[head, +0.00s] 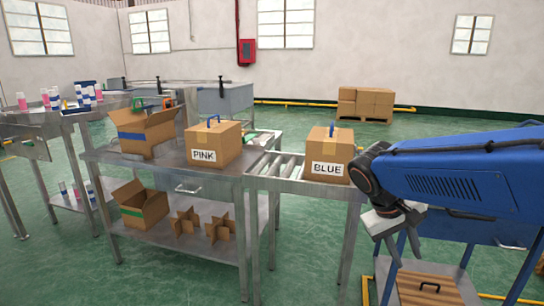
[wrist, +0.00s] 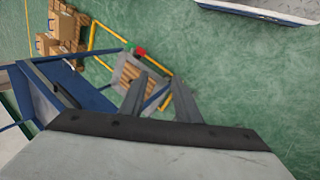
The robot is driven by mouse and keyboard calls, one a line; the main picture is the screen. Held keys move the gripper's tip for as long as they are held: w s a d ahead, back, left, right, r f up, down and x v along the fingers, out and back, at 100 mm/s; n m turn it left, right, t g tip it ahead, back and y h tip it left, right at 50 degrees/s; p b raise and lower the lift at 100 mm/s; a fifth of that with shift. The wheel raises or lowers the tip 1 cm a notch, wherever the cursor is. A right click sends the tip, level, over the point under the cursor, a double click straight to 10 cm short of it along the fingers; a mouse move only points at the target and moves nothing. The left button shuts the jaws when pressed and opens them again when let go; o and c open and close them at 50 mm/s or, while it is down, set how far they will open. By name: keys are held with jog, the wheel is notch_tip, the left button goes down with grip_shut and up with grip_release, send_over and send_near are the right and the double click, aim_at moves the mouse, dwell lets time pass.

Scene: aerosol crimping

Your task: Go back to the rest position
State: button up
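My blue arm reaches in from the right side of the head view. My gripper (head: 392,222) hangs at its end, right of the box marked BLUE and apart from it. In the wrist view my gripper (wrist: 160,88) shows two grey fingers apart, with nothing between them. The closed cardboard box marked BLUE (head: 341,147) sits on the roller conveyor (head: 284,168). The closed box marked PINK (head: 222,139) sits on the steel table (head: 172,160) to its left. Each box has a blue handle-like item on top.
An open box (head: 150,128) stands on the steel table. Another open box (head: 140,201) and cardboard dividers (head: 185,221) lie on its lower shelf. A blue-framed cart (head: 468,233) with a wooden crate (head: 428,288) stands below my arm. Green floor (head: 310,248) is clear in front.

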jog(key=s+a+f+t+y, duration=0.1)
jog(key=s+f+t+y, duration=0.1)
jog(key=s, duration=0.4)
jog(key=s+a+f+t+y, duration=0.2)
jog(key=s+y, duration=0.1)
jog(key=s, duration=0.4)
jog(key=shift+s+m+t, duration=0.3)
jog(key=shift+f, duration=0.1)
jog(key=shift+c, duration=0.6)
dwell(1.0)
